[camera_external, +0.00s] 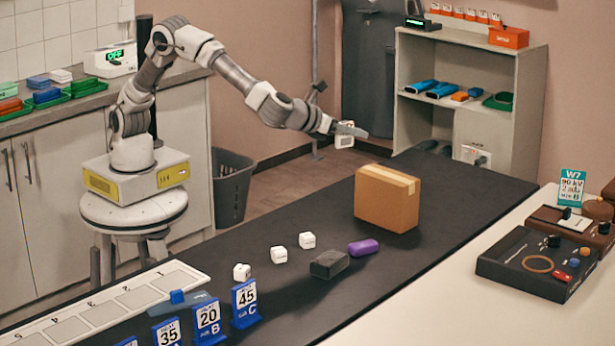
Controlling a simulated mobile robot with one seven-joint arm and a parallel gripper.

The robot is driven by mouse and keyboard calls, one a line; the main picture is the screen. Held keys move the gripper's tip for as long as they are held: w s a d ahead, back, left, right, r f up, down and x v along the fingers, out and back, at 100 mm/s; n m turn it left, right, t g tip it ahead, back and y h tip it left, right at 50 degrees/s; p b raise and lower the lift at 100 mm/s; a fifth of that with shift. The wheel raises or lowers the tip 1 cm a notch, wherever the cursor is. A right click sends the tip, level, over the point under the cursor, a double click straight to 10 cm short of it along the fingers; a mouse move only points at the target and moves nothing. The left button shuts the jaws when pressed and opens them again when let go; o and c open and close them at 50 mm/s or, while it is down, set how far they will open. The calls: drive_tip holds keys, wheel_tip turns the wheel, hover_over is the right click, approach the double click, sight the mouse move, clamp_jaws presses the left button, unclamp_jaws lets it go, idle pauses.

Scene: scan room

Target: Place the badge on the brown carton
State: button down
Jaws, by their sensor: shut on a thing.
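The brown carton (382,201) stands upright on the dark table, with a pale tape strip along its top. My gripper (346,131) is above the table's far edge, up and to the left of the carton, clear of it. It is shut on a small white thing, which I take to be the badge (344,141). The badge's face is too small to read. The carton's top looks bare.
White blocks (307,240), a dark block (329,264) and a purple block (363,247) lie in front of the carton. Blue number signs (245,303) stand at the near left. A control box (537,263) is at right. The table's far end is clear.

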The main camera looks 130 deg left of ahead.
drive_tip(key=w+a+r, duration=0.1)
drive_tip(key=a, duration=0.1)
drive_tip(key=b, duration=0.2)
hover_over(388, 170)
drive_tip(key=shift+m+t, duration=0.3)
wheel_tip(388, 170, down, 7)
drive_tip(key=shift+r, duration=0.2)
drive_tip(key=shift+f+b, duration=0.7)
drive_tip(key=shift+f, duration=1.2)
drive_tip(key=shift+f, duration=0.2)
drive_tip(key=c, duration=0.8)
unclamp_jaws()
drive_tip(key=shift+c, duration=0.2)
drive_tip(key=shift+r, duration=0.1)
